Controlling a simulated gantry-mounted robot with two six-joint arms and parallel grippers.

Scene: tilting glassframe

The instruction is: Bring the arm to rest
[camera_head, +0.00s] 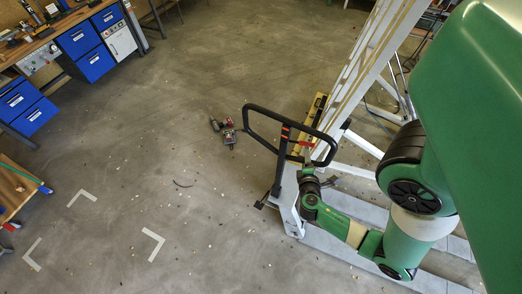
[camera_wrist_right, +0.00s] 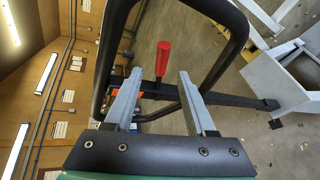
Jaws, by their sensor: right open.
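My right arm, green, comes in from the right in the head view. My right gripper (camera_head: 304,160) is beside the black loop handle (camera_head: 268,145) of the wheeled frame (camera_head: 372,62). In the right wrist view its two grey fingers (camera_wrist_right: 160,76) stand apart with a gap between them. A red-gripped lever (camera_wrist_right: 163,57) shows beyond the fingertips, in line with the gap; I see no contact with it. The black handle (camera_wrist_right: 242,45) loops around the view of the fingers. My left gripper is not in view.
A workbench with blue drawers (camera_head: 78,40) stands at the upper left. A small red and grey tool (camera_head: 228,130) lies on the floor left of the handle. White corner marks (camera_head: 82,196) are on the floor at lower left. The middle floor is largely clear.

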